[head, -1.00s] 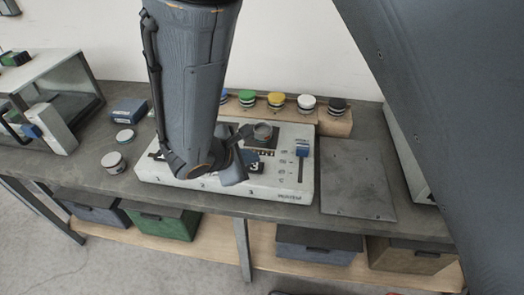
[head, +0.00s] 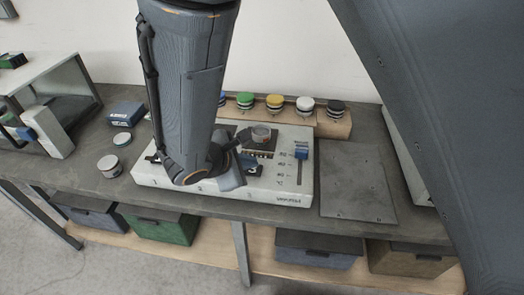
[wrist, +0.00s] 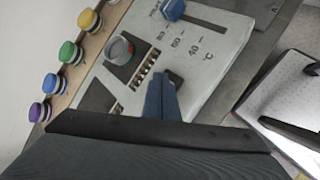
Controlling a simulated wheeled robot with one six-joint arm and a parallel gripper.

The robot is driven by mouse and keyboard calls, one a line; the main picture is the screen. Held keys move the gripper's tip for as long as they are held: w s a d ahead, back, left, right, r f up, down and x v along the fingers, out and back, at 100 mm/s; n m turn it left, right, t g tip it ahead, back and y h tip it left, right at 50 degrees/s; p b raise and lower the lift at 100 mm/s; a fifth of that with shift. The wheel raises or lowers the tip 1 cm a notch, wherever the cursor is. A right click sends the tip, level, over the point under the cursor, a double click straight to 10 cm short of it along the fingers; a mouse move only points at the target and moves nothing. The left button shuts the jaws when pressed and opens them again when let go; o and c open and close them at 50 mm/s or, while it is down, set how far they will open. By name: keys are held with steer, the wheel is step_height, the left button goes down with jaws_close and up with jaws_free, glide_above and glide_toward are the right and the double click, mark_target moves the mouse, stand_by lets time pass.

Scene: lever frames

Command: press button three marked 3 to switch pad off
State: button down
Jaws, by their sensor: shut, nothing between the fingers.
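The light grey control panel (head: 285,185) stands on the bench. My gripper (head: 232,177) is shut and empty, low over the panel's front part. A small dark button (wrist: 176,77) shows beside the blue fingertips (wrist: 163,82) in the wrist view; its mark cannot be read there. In the head view this dark button (head: 253,170) is just right of my gripper and partly hidden. Whether the fingers touch it cannot be told. A grey tin (head: 261,133) stands on the dark pad (head: 258,148) behind it; it also shows in the wrist view (wrist: 119,49).
A blue slider (head: 301,152) is at the panel's right. Several coloured pucks stand on a wooden rack (head: 325,123) behind. A flat grey plate (head: 357,185) lies to the right.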

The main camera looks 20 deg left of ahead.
mark_target(251, 171)
steer(key=shift+f, duration=0.25)
steer(key=shift+r, duration=0.15)
stand_by(0.3)
steer(key=shift+r, duration=0.55)
step_height(251, 171, up, 6)
steer(key=p, duration=0.3)
steer(key=shift+p, duration=0.4)
steer(key=shift+d, duration=0.1)
